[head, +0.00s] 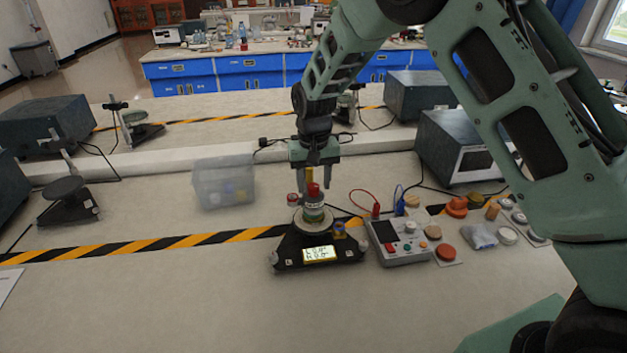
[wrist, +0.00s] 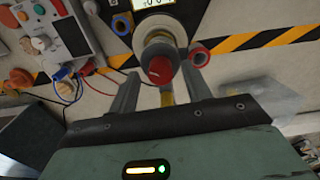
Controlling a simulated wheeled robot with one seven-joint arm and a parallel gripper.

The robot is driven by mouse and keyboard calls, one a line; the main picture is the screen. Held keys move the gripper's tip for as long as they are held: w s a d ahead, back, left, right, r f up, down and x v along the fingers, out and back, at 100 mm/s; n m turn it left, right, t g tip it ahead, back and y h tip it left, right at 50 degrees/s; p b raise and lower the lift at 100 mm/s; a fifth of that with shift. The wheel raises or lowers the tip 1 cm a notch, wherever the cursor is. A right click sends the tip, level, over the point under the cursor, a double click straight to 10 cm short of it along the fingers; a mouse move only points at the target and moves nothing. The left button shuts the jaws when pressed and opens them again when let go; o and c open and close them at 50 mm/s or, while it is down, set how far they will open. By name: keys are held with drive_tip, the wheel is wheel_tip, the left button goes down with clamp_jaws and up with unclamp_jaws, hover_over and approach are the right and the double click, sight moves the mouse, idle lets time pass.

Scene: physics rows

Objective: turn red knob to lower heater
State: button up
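The cylinder stands on the round plate of a black heater base (head: 291,252) with a lit display (head: 320,254). In the wrist view the knob (wrist: 160,69) shows from above with a pale mark on its face. My gripper (head: 315,178) points down over the knob, its fingers apart on either side. The wrist view shows the open gripper (wrist: 161,78) too, with gaps between knob and fingers. Whether the fingertips reach down to knob height is hard to tell.
A red ring-topped part (wrist: 200,57) and a blue one (wrist: 121,25) flank the cylinder closely. A control box (head: 400,243) with cables stands to the right, near several coloured knobs. A translucent bin (head: 223,183) stands behind left. The front bench is clear.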

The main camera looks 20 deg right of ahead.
sight(314, 185)
wheel_tip(314, 185, up, 18)
drive_tip(key=b, duration=0.2)
drive_tip(key=shift+f+b, duration=0.25)
drive_tip(key=shift+b, duration=0.1)
drive_tip(key=s+a+f+n+y, duration=0.15)
drive_tip(key=s+a, duration=0.25)
drive_tip(key=s, duration=0.4)
drive_tip(key=s+a+f+n, duration=0.1)
drive_tip(key=s+a+n, duration=0.25)
drive_tip(key=s, duration=0.45)
drive_tip(key=s+f+n, duration=0.2)
drive_tip(key=s+f, duration=0.1)
drive_tip(key=s, duration=0.7)
drive_tip(key=s+d+f+n, duration=0.1)
drive_tip(key=s+f+n, duration=0.1)
drive_tip(key=s, duration=0.8)
drive_tip(key=shift+d+f+h, duration=0.25)
drive_tip(key=shift+f+h, duration=0.2)
drive_tip(key=shift+f, duration=0.1)
drive_tip(key=shift+s, duration=0.1)
